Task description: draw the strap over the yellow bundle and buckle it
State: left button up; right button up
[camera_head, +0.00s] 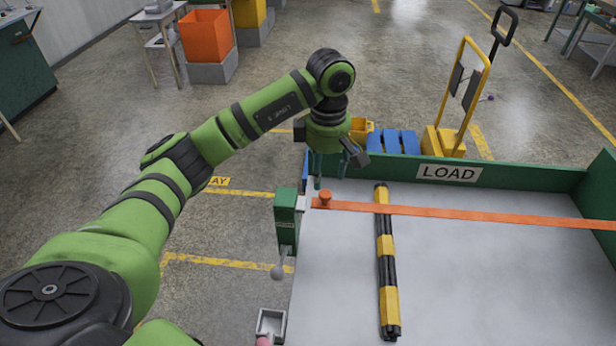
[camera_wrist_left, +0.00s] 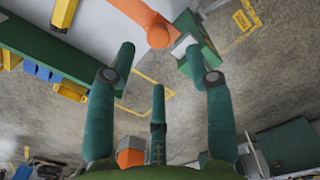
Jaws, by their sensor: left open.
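The yellow-and-black bundle (camera_head: 387,262) lies lengthwise on the grey bed. The orange strap (camera_head: 470,214) runs across the bed from the right edge and crosses the bundle near its far end. Its left end carries an orange knob (camera_head: 325,198), close to the green buckle housing (camera_head: 286,215) on the bed's left edge. My left gripper (camera_head: 330,176) is open and empty, with its fingers pointing down just beyond the knob. In the left wrist view the orange strap end (camera_wrist_left: 157,36) and green housing (camera_wrist_left: 196,48) show past the spread fingertips. My right gripper is out of view.
A green wall (camera_head: 400,165) with a LOAD sign (camera_head: 448,173) closes the bed's far side. A small grey tray (camera_head: 270,323) stands at the front left. The bed right of the bundle is clear.

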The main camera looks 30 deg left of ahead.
aim_at(324, 193)
pick_arm(q)
jog(key=f, duration=0.1)
jog(key=f+p, duration=0.1)
jog(key=f, duration=0.1)
jog(key=f+p, duration=0.1)
jog(key=f, duration=0.1)
jog(key=shift+d, duration=0.3)
jog(key=shift+a+f, duration=0.1)
jog(key=shift+f, duration=0.45)
jog(key=shift+w, duration=0.1)
grip_shut()
jog(key=shift+a+f, duration=0.1)
jog(key=shift+a, duration=0.05)
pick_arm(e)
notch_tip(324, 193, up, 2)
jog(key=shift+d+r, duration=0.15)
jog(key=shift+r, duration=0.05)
